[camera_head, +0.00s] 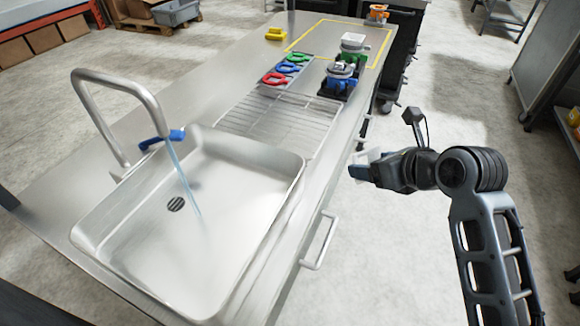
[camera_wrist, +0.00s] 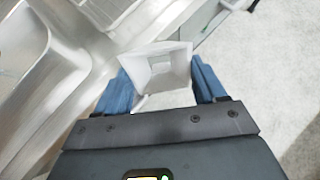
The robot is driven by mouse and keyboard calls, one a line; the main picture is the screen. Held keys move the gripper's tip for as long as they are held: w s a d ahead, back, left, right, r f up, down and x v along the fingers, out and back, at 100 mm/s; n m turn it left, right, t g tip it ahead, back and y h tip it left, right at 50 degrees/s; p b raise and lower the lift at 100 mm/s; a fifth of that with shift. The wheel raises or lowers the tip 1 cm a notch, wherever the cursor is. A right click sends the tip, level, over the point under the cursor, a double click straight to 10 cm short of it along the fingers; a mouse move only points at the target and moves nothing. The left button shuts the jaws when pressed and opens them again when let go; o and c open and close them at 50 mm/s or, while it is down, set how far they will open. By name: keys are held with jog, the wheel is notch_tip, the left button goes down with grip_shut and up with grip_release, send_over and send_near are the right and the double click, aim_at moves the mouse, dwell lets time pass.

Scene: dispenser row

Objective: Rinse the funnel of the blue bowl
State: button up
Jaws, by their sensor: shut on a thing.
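My gripper (camera_head: 362,170) is shut on a whitish, square-mouthed funnel (camera_wrist: 178,66), with blue fingers on either side of it in the wrist view. The funnel (camera_head: 362,157) is partly hidden by the gripper in the head view. It is held beyond the counter's right edge, away from the sink (camera_head: 215,215). A stream of water (camera_head: 183,178) runs from the curved tap (camera_head: 110,85) into the sink near the drain. A blue-and-black unit (camera_head: 341,78), probably with the blue bowl, stands on the counter behind the drying rack.
A wire drying rack (camera_head: 275,122) lies behind the sink. Red, blue and green ring-shaped tools (camera_head: 275,79) lie beyond it. A green-based unit (camera_head: 352,46), an orange one (camera_head: 377,13) and a yellow block (camera_head: 275,34) stand farther back. A handle (camera_head: 319,243) juts from the counter front.

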jog(key=s+a+r+n+g+b, duration=0.1)
jog(key=s+a+r+n+g, duration=0.1)
jog(key=a+r+n+g, duration=0.4)
jog(key=s+a+r+n+g+b, duration=0.1)
jog(key=s+a+r+n+g, duration=0.15)
jog(key=a+r+n, duration=0.75)
jog(key=s+a+n+h, duration=0.4)
jog(key=s+a+h, duration=0.1)
jog(key=s+a, duration=0.15)
jog(key=s+d+n+t+h+b, duration=0.1)
jog(key=s+d+n+t+b, duration=0.1)
jog(key=s+d+n, duration=0.4)
jog(key=shift+s+d+t, duration=0.45)
jog(key=shift+d+t, duration=0.05)
jog(key=shift+t, duration=0.15)
